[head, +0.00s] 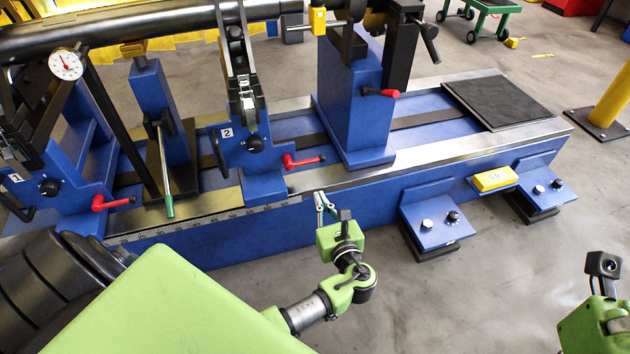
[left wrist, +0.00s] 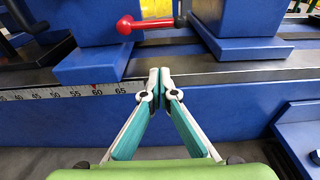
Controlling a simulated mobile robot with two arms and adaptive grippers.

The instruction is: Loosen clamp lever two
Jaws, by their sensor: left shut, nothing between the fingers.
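Clamp lever two is the red-handled lever (head: 302,161) at the foot of the blue stand marked 2 (head: 245,147). My left gripper (head: 321,198) is shut and empty, in front of the bed's near edge, apart from the lever. Its fingertips (left wrist: 159,75) meet in the left wrist view. Part of my right gripper (head: 600,320) shows at the right edge; its fingers do not show.
A scale (head: 215,220) runs along the bed's near edge. Other red levers sit by stand 1 (head: 115,202) and on the right blue stand (head: 380,93). A green-tipped rod (head: 168,190) stands left of stand 2. Blue feet (head: 435,225) jut out at right.

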